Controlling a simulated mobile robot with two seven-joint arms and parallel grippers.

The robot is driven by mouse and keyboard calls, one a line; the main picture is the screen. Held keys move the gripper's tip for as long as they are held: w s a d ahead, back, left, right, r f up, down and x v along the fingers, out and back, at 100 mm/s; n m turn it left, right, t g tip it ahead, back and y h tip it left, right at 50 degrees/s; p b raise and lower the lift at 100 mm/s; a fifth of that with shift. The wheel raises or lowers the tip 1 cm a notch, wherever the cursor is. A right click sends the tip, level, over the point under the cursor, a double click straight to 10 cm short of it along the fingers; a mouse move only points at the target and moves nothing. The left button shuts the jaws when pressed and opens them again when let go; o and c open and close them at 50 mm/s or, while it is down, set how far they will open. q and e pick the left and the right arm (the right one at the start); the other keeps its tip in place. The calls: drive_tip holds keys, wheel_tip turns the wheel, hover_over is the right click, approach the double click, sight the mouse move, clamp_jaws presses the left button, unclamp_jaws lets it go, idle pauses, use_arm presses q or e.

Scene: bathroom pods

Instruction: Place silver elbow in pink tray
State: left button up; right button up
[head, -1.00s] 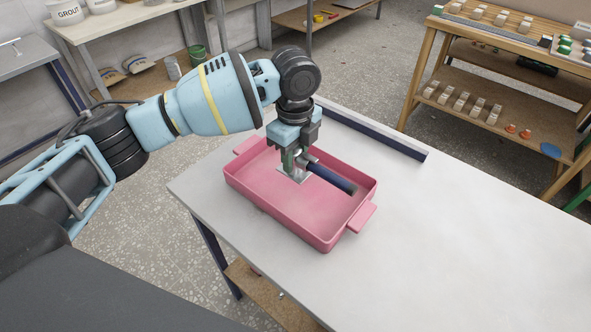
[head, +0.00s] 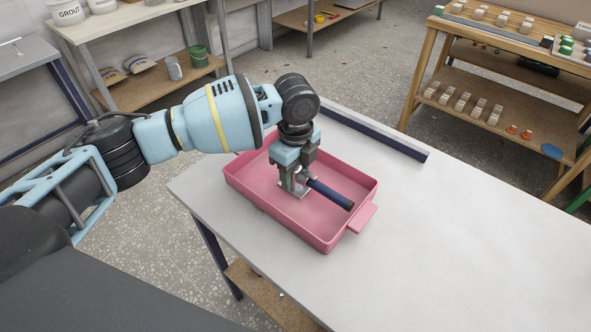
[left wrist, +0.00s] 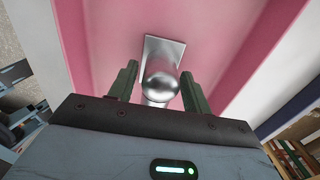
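My left gripper (head: 296,182) points down into the tray, fingers on either side of the elbow. In the left wrist view the fingers (left wrist: 158,75) stand apart, with a visible gap beside the elbow. My right gripper is not in view.
The tray stands on a pale table (head: 470,235), whose right part is clear. A dark-sided ledge (head: 375,135) runs along the table's far edge. A wooden shelf unit (head: 500,100) with small parts stands at the back right.

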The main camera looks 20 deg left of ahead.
use_arm(q)
drive_tip(key=shift+o, duration=0.3)
wheel_tip(320, 180, up, 11)
drive_tip(key=shift+f+p, duration=0.1)
drive_tip(key=shift+p, duration=0.25)
drive_tip(key=shift+r, duration=0.75)
